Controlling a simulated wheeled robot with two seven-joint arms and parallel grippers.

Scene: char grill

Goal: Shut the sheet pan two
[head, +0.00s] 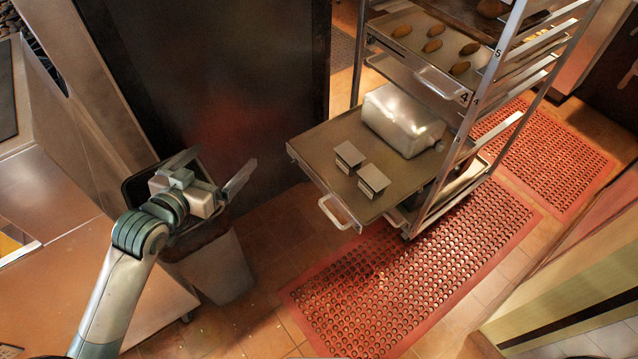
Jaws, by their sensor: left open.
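A sheet pan (318,158) is pulled far out of the rack on the left, low down. Its wire handle (336,213) hangs at its front edge. No number can be read on it. It carries a silver metal box (402,122) and two small metal-topped blocks (349,157). Higher up, a pan beside the number 4 (425,75) also sticks out, with several brown loaves or potatoes on it. My left gripper (222,158) is open and empty, left of the low pan and apart from its handle. My right gripper is out of view.
The rack (485,85) has metal posts and rails. A grey bin (215,265) stands below my left gripper. A dark panel (235,90) is behind. Red perforated mats (400,290) cover the floor. A steel counter (50,180) is at left.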

